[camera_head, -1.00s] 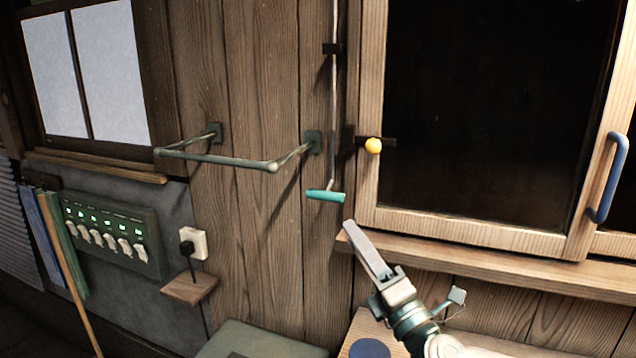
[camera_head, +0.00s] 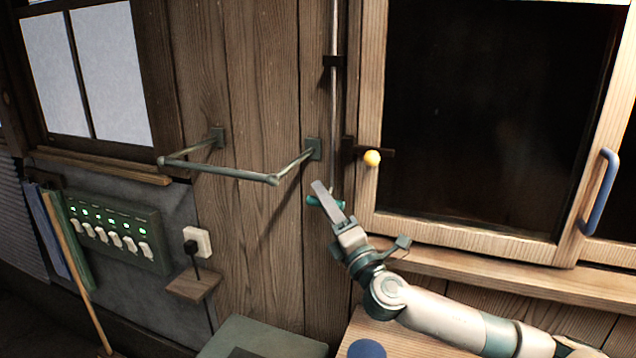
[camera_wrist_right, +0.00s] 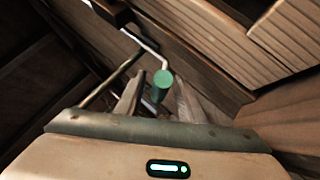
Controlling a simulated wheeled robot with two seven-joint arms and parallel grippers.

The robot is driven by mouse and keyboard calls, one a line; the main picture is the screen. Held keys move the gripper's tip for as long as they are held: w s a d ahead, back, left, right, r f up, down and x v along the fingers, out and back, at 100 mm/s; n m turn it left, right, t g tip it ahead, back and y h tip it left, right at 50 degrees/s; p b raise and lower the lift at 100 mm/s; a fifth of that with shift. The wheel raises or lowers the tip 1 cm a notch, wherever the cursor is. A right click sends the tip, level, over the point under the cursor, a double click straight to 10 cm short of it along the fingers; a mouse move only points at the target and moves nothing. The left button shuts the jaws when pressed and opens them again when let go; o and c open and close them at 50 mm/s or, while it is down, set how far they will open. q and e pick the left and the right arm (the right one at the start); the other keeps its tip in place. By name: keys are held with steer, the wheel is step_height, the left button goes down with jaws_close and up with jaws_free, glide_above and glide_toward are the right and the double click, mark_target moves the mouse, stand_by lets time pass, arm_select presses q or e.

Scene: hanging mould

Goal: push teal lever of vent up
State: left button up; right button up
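The teal lever (camera_head: 313,200) is a short handle at the bottom of a thin vertical rod (camera_head: 333,100) on the plank wall, left of the window frame. My right gripper (camera_head: 318,187) is at the lever and hides its middle in the head view. In the right wrist view the teal lever (camera_wrist_right: 163,82) shows end-on, between the two spread fingers of my right gripper (camera_wrist_right: 158,100). The gripper looks open; whether it touches the lever cannot be told. My left gripper is not in view.
A metal rail (camera_head: 220,172) juts from the wall at left. A wooden sill (camera_head: 470,275) runs below the window. A switch panel (camera_head: 115,232) is far left.

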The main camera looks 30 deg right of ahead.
steer(key=p+x, duration=0.1)
steer(key=x, duration=0.2)
steer(key=shift+c, duration=0.6)
jaws_close()
steer(key=shift+r, duration=0.7)
steer(key=shift+d, duration=0.1)
steer(key=shift+o, duration=0.6)
jaws_free()
steer(key=shift+f, duration=0.1)
